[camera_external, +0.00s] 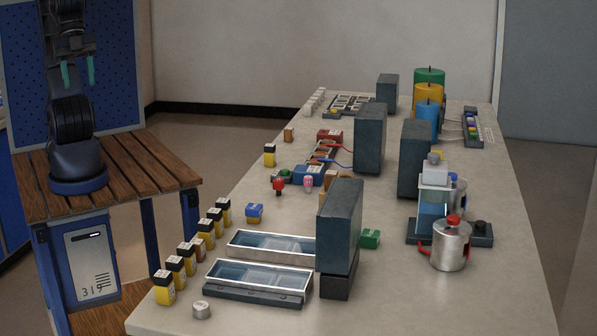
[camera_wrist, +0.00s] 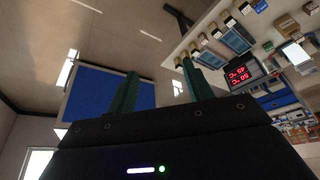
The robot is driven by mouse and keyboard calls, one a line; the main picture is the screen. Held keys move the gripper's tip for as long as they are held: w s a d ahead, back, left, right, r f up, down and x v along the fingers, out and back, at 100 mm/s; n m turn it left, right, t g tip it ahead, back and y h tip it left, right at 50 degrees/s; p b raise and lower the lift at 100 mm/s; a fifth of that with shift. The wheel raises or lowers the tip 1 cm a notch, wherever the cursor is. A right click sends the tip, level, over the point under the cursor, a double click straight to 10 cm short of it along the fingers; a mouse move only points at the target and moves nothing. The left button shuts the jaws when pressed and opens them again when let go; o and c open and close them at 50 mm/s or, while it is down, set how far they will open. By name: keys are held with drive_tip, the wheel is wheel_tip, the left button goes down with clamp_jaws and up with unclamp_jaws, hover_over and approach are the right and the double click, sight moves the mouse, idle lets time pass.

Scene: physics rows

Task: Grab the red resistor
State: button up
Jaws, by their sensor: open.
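I cannot tell for certain which thing is the red resistor. A small red-topped piece (camera_external: 278,185) stands upright on the long pale table (camera_external: 400,300), beside a pink-topped piece (camera_external: 308,183). A red box (camera_external: 330,135) lies farther back with wires near it. My gripper (camera_external: 78,74) is open and empty, raised above my arm at the left, well away from the table and all these pieces. In the wrist view its two green fingers (camera_wrist: 160,85) stand apart with nothing between them. No red resistor can be made out there.
Dark upright blocks (camera_external: 340,225) stand along the middle of the table. A metal can (camera_external: 450,245) stands at the right. A floor gap separates my wooden stand (camera_external: 150,165) from the table.

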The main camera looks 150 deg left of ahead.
drive_tip(key=w+a+f+n+g+y, duration=0.1)
drive_tip(key=w+a+f+n+g, duration=0.15)
drive_tip(key=w+a, duration=0.8)
drive_tip(key=w+a+f+n+g, duration=0.1)
drive_tip(key=w+a+f+n, duration=0.35)
drive_tip(key=a, duration=1.05)
drive_tip(key=g+h, duration=0.2)
drive_tip(key=g, duration=0.1)
approach(279, 179)
drive_tip(key=shift+n+t, duration=0.25)
drive_tip(key=shift+n, duration=0.05)
drive_tip(key=f, duration=0.2)
drive_tip(key=s+f, duration=0.1)
drive_tip(key=f, duration=0.1)
drive_tip(key=shift+f, duration=0.35)
drive_tip(key=shift+s+d+f, duration=0.1)
drive_tip(key=shift+d+f, duration=0.1)
drive_tip(key=shift+f, duration=0.75)
drive_tip(key=shift+s+d+f, duration=0.1)
drive_tip(key=shift+d+f, duration=0.05)
drive_tip(key=shift+f, duration=0.85)
drive_tip(key=shift+d+f, duration=0.2)
drive_tip(key=shift+f, duration=0.75)
drive_tip(key=c, duration=1.1)
